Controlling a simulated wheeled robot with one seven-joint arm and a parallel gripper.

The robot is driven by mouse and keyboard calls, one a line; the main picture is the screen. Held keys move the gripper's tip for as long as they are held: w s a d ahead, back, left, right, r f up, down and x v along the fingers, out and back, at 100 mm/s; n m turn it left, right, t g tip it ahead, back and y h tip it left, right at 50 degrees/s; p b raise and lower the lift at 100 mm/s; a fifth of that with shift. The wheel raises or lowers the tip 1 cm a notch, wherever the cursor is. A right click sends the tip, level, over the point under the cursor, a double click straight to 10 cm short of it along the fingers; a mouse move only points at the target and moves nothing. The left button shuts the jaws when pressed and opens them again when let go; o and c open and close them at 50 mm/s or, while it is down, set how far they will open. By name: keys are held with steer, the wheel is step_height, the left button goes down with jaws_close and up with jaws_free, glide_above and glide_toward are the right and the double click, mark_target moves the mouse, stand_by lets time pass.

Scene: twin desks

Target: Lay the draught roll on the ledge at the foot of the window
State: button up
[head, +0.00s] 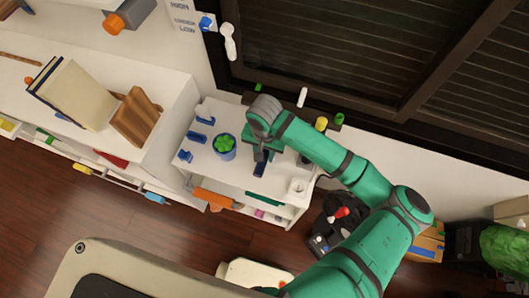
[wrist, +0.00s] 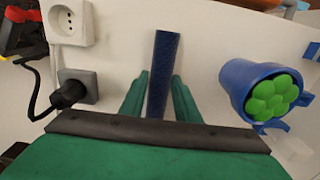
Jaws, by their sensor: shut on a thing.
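The draught roll is a dark blue, textured bar (wrist: 163,72). It lies between the fingers of my gripper (wrist: 160,85) in the wrist view, and the fingers are shut on it. In the head view my gripper (head: 262,155) is over the white desk, and the dark end of the roll (head: 261,169) shows below it. The rest of the roll is hidden by my gripper and arm. The dark window (head: 320,50) is beyond, at the upper right. Its dark foot (head: 425,143) runs along the wall behind the desk; my arm covers part of the area in front.
A blue pot with green contents (head: 224,146) stands left of my gripper; it also shows in the wrist view (wrist: 262,92). A socket with a black plug (wrist: 72,93) is on the other side. Small yellow (head: 321,123) and green (head: 339,119) things are near the window's foot.

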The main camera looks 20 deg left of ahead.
steer(key=shift+f, duration=0.15)
steer(key=o, duration=1)
steer(key=shift+o, duration=0.2)
